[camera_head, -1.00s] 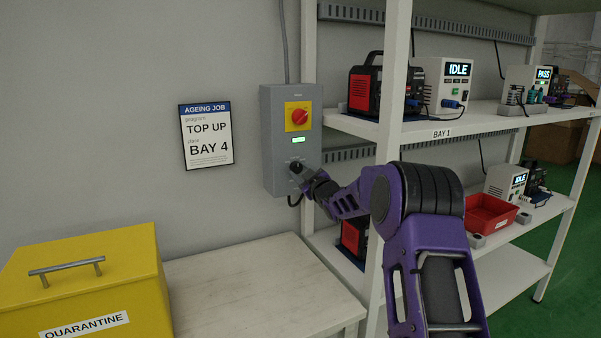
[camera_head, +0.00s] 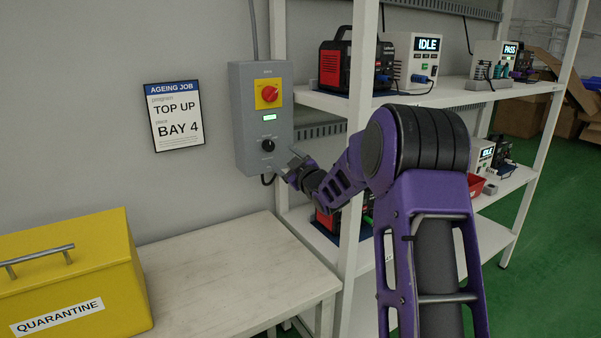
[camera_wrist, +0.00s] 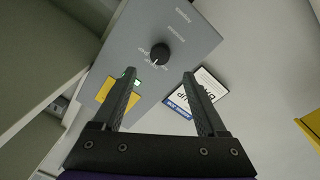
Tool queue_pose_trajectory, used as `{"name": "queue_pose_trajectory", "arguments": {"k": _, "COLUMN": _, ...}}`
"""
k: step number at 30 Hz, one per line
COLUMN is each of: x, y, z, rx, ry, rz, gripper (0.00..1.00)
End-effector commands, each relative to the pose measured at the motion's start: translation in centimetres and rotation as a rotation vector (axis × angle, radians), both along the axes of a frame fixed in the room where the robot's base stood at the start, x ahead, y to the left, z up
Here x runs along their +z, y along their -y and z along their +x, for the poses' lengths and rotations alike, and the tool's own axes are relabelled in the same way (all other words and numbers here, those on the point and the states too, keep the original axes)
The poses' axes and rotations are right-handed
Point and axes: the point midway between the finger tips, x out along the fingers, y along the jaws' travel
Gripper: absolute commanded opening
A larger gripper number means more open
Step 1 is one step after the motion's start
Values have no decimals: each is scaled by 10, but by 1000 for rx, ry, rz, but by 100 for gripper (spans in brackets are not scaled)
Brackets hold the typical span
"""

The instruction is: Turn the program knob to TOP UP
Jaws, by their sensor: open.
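The black round program knob (camera_head: 267,145) sits on the lower part of a grey wall box (camera_head: 245,115), below a small lit green display (camera_head: 269,117). In the wrist view the knob (camera_wrist: 159,54) has a white pointer line aimed toward the bottom of the picture. Labels surround it, too small to read surely. My gripper (camera_head: 293,158) is just right of the box, off the knob. The wrist view shows my gripper (camera_wrist: 159,74) open and empty, its fingers apart with the knob beyond the gap between their tips.
A red switch (camera_head: 269,93) on a yellow plate is above the knob. A wall sign (camera_head: 173,117) reads AGEING JOB, TOP UP, BAY 4. A shelf rack (camera_head: 440,97) with devices stands right.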

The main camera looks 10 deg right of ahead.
Motion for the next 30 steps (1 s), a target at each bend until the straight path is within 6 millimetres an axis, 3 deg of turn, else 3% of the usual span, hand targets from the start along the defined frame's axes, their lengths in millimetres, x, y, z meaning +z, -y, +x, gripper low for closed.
{"name": "queue_pose_trajectory", "arguments": {"k": 6, "x": -2, "y": 14, "z": -47, "rx": -3, "ry": -2, "rz": -1, "gripper": 75}}
{"name": "queue_pose_trajectory", "arguments": {"k": 13, "x": -4, "y": 23, "z": -82, "rx": -1, "ry": 0, "rz": -1, "gripper": 75}}
{"name": "queue_pose_trajectory", "arguments": {"k": 19, "x": -5, "y": 26, "z": -93, "rx": 0, "ry": 0, "rz": 0, "gripper": 75}}
{"name": "queue_pose_trajectory", "arguments": {"k": 30, "x": 3, "y": 20, "z": -91, "rx": 14, "ry": 16, "rz": -29, "gripper": 75}}
